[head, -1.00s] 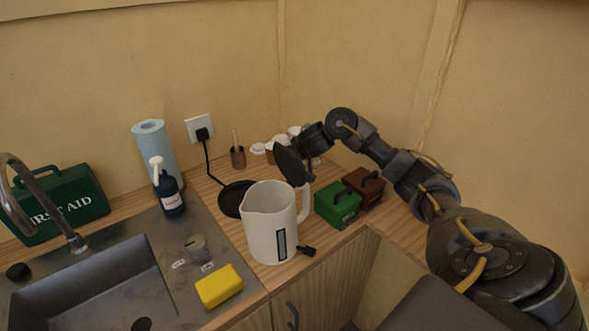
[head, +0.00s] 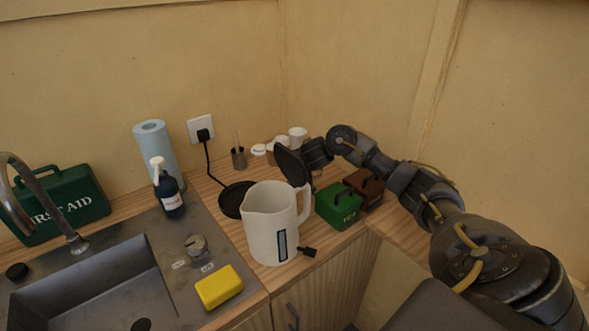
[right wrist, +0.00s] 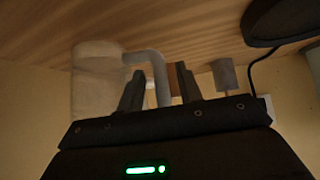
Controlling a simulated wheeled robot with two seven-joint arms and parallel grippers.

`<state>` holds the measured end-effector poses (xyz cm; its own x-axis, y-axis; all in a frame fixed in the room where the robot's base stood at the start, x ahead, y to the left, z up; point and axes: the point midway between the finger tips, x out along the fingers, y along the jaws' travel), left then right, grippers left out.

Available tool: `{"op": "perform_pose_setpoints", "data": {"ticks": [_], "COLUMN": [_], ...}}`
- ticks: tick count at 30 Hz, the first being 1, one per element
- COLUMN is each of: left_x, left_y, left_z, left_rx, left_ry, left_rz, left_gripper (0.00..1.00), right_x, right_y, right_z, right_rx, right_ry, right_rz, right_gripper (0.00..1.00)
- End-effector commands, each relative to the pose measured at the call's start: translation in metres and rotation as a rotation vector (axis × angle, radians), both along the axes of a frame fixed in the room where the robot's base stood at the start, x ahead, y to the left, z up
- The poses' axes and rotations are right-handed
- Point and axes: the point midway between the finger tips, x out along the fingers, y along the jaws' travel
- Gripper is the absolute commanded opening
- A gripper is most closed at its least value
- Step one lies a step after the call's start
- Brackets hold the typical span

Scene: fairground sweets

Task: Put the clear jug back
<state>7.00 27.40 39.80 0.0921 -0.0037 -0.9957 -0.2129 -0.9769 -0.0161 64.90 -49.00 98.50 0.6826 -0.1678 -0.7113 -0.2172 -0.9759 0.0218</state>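The clear jug (right wrist: 92,80) is a see-through vessel with a pale handle, at the left of the right wrist view. That view is upside down, with the counter at the top. My right gripper (right wrist: 160,70) is open, its two dark fingers apart on either side of the jug's handle. I cannot tell whether they touch it. My left gripper is not in view.
The black round kettle base (head: 232,198) lies left of the kettle. A green tin (head: 338,208) and a brown tin (head: 368,185) stand beside my right arm. A brown pot with a stick (head: 238,158) and white-lidded jars (head: 259,150) stand at the back. The sink (head: 90,290) is left.

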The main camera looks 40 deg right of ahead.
Motion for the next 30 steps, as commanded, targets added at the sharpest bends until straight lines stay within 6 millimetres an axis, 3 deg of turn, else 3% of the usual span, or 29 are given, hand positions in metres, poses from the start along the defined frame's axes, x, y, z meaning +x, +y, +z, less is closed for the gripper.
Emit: {"op": "perform_pose_setpoints", "data": {"ticks": [11,24,30], "left_x": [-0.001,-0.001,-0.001], "left_y": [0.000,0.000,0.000], "left_z": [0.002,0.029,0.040], "left_rx": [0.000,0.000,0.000], "left_ry": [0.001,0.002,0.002], "left_rz": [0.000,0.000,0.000], "left_gripper": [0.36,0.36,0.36], "right_x": [-0.002,-0.060,-0.078], "right_y": [0.001,0.015,0.019], "right_z": [0.007,0.071,0.087], "right_rx": [0.000,-0.003,-0.003], "right_ry": [-0.001,-0.001,0.000], "right_rz": [0.001,0.003,0.001], "right_gripper": [0.36,0.36,0.36]}}
